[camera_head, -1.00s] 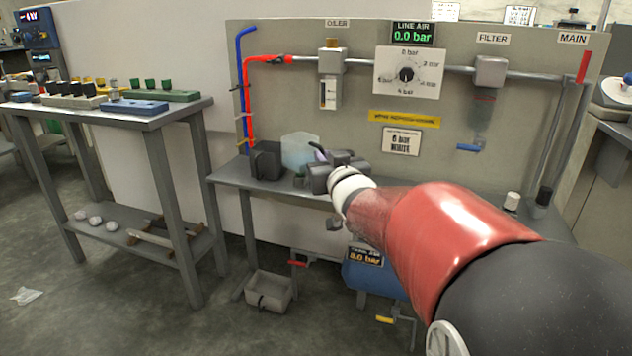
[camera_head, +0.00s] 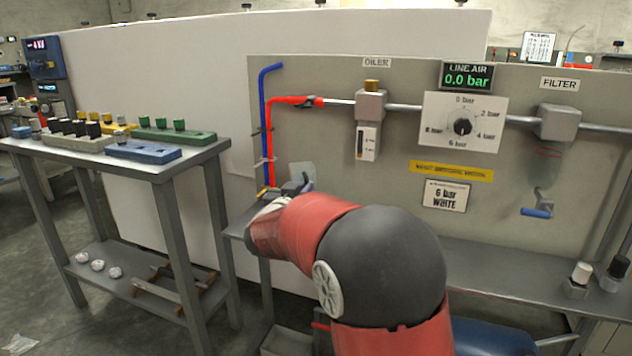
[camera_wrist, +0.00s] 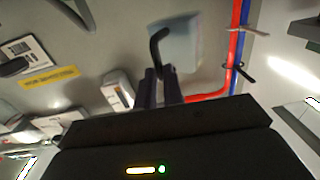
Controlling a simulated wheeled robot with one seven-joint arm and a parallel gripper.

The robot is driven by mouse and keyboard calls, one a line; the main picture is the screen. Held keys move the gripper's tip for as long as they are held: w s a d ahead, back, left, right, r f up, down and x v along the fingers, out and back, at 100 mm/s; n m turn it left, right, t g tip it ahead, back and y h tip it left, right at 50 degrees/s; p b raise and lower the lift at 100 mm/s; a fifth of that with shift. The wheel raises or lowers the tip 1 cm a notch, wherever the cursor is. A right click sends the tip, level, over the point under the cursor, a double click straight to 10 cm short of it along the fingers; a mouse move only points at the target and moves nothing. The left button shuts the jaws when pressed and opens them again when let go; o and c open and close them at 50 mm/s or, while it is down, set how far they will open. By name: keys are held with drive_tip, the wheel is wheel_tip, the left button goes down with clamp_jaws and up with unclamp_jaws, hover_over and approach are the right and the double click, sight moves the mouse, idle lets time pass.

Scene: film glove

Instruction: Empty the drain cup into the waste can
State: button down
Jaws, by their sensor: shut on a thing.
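The drain cup (camera_wrist: 180,45) is a pale translucent blue cup with a dark hooked handle, seen large in the wrist view. My gripper (camera_wrist: 161,80) is shut on the cup's dark handle, and the cup body is beyond the fingertips. In the head view, a pale part of the cup (camera_head: 303,174) shows above my arm near the left end of the panel. My arm hides most of the gripper there. A grey open bin (camera_head: 284,342) on the floor, partly cut off by the lower edge, may be the waste can. The cup's contents cannot be made out.
The panel carries red and blue hoses (camera_head: 268,130), an oiler (camera_head: 369,125), a pressure dial (camera_head: 463,125) and a filter (camera_head: 556,125) with a blue-handled drain. The bench (camera_head: 500,272) runs below. A side table (camera_head: 205,155) with coloured blocks stands at left.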

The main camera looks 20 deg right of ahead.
drive_tip(key=shift+f+n+t+y+b, duration=0.5)
drive_tip(key=shift+n+t+y+b, duration=1.25)
drive_tip(key=shift+n, duration=2.3)
drive_tip(key=shift+f+n+t+y+b, duration=0.5)
drive_tip(key=shift+n+t+y+b, duration=0.65)
drive_tip(key=shift+n+b, duration=1.95)
drive_tip(key=shift+f+n+t+y+b, duration=0.5)
drive_tip(key=shift+n+t+y+b, duration=0.8)
drive_tip(key=shift+n, duration=3.65)
